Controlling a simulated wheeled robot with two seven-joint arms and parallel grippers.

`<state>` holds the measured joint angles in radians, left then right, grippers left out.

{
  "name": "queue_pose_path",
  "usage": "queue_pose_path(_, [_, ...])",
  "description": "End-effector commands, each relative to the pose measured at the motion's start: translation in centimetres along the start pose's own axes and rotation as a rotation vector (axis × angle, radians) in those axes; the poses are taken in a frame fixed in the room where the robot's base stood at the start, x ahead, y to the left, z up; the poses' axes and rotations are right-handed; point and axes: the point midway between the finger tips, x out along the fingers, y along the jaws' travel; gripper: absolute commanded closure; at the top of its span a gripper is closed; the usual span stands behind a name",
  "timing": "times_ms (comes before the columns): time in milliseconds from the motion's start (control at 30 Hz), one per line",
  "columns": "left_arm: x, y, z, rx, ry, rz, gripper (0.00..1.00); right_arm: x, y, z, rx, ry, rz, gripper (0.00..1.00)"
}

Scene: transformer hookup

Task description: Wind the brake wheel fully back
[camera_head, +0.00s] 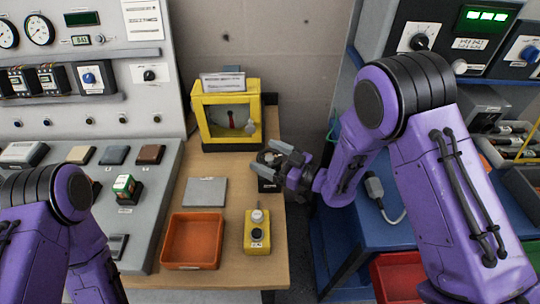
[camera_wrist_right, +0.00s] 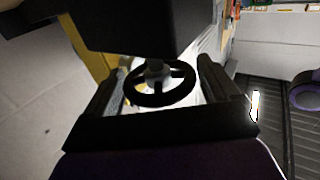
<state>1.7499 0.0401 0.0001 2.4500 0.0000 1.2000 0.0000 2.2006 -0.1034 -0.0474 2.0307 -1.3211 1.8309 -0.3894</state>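The brake wheel (camera_wrist_right: 160,86) is a dark spoked handwheel. In the right wrist view it lies between the two fingers of my right gripper (camera_wrist_right: 162,85). The fingers are spread wide at either side of the rim, and I cannot tell whether they touch it. In the head view the wheel (camera_head: 268,158) sits on a small dark unit (camera_head: 268,183) at the table's right edge, partly hidden by my right gripper (camera_head: 288,163), which comes in from the right. My left arm shows at the lower left, but its gripper is out of view.
A yellow-framed gauge box (camera_head: 200,125) stands behind the wheel. A grey plate (camera_head: 206,192), an orange tray (camera_head: 192,263) and a yellow button box (camera_head: 257,245) are on the wooden table (camera_head: 235,175). A grey control console (camera_head: 160,200) is at left, a blue bench (camera_head: 345,240) at right.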

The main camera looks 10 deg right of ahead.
Motion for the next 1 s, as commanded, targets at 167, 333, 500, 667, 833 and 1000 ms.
queue_pose_path(167, [0.0,0.0,0.0,0.0,0.0,0.0,1.0,0.0,0.0,0.0,0.0,0.0,0.0,0.5])
queue_pose_path(333, [1.1,0.1,0.5,0.0,0.0,0.0,1.0,0.1,0.1,0.3,-0.002,0.005,-0.062,0.5])
queue_pose_path(500, [2.9,0.3,1.2,0.0,0.0,0.0,1.0,0.1,0.2,0.4,-0.003,0.007,-0.229,0.5])
queue_pose_path(667, [3.4,0.3,1.4,0.0,0.0,0.0,1.0,0.1,0.1,0.2,-0.001,0.003,-0.335,0.5])
queue_pose_path(833, [3.3,0.3,1.4,0.0,0.0,0.0,1.0,0.0,0.0,0.0,0.0,-0.001,-0.355,0.5])
queue_pose_path(1000, [3.3,0.3,1.4,0.0,0.0,0.0,1.0,0.0,0.0,0.0,-0.001,-0.001,-0.353,0.5])
